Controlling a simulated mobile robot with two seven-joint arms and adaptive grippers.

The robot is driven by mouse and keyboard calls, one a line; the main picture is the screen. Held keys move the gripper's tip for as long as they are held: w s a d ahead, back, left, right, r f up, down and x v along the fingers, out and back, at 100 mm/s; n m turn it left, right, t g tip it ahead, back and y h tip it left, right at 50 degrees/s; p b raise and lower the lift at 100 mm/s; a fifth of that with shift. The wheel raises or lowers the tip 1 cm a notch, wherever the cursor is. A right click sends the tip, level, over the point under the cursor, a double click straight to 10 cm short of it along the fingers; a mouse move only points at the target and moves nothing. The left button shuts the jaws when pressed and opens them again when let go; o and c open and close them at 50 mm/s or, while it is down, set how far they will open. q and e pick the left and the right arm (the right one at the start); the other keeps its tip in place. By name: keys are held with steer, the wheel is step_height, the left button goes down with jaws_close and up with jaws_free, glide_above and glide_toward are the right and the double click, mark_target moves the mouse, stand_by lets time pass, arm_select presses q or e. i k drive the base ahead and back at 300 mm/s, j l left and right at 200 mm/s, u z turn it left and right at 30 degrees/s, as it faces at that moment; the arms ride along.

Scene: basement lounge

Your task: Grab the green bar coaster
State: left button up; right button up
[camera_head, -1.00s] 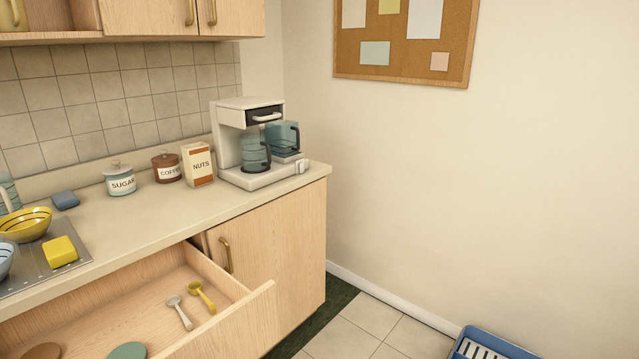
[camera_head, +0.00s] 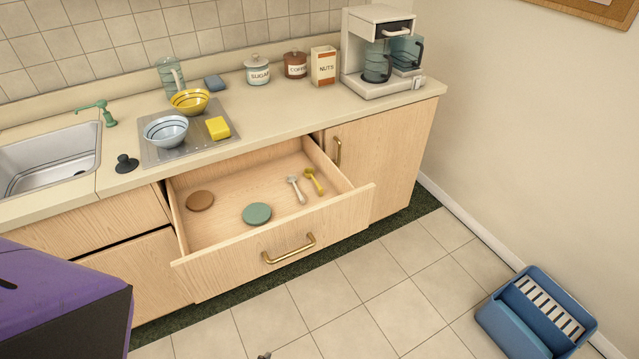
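The green bar coaster (camera_head: 257,214) is a flat round disc lying on the floor of the open drawer (camera_head: 232,183), near its front panel. A brown round coaster (camera_head: 200,201) lies to its left in the same drawer. Neither of my grippers can be made out, and nothing touches the green coaster. A tiny grey piece shows at the bottom edge, too little to identify.
A white scoop (camera_head: 297,189) and a yellow scoop (camera_head: 314,181) lie right of the coaster. Bowls and a yellow sponge (camera_head: 218,128) sit on the counter above. A purple and black object (camera_head: 60,300) fills the lower left. A blue crate (camera_head: 510,325) stands right; tiled floor lies open before the drawer.

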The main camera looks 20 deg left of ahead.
mark_target(256, 214)
steer(key=u, duration=1.15)
